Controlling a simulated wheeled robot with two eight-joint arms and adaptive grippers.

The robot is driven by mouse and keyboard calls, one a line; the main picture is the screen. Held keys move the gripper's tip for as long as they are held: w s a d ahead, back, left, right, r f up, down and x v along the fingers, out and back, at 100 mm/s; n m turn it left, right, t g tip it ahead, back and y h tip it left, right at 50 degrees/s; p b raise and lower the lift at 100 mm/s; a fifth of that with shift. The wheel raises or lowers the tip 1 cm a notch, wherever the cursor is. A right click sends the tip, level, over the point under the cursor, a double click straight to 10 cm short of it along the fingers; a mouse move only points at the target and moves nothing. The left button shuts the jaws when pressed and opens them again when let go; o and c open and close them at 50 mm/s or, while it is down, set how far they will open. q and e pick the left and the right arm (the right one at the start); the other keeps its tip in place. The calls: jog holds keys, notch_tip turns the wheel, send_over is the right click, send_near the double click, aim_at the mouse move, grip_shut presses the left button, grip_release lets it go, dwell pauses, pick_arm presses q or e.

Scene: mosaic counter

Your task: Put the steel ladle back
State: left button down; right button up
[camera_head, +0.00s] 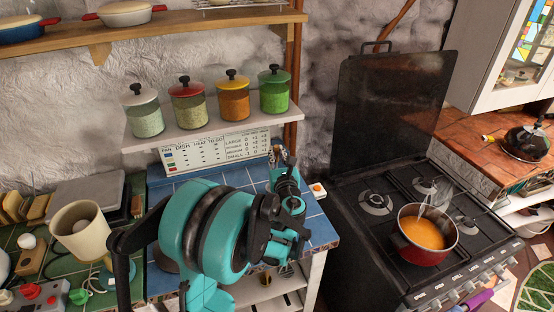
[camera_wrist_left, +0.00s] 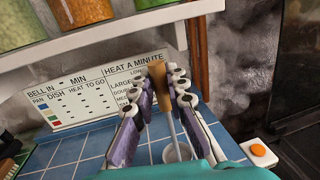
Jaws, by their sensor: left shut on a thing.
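My left gripper (camera_head: 281,158) is above the blue-tiled counter, in front of the sign under the jar shelf. In the left wrist view, its fingers (camera_wrist_left: 160,78) are shut on a slim upright handle (camera_wrist_left: 158,84), brown at the top with a paler shaft below. This looks like the steel ladle. A pale round shape (camera_wrist_left: 177,153) shows at the shaft's lower end, but I cannot tell whether it is the ladle's bowl. In the head view the arm and gripper hide most of the held thing. My right gripper is not in view.
A red pot (camera_head: 420,252) of orange soup, with a thin metal utensil in it, stands on the black stove (camera_head: 390,270) at the right. A shelf (camera_head: 215,125) with lidded jars is close above the gripper. A white box with an orange button (camera_head: 318,190) sits at the counter's right edge.

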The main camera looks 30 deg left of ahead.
pick_arm(q)
jog(key=shift+w+f, duration=0.1)
jog(key=shift+f, duration=0.55)
jog(key=shift+r, duration=0.1)
jog(key=c, duration=1.5)
grip_release()
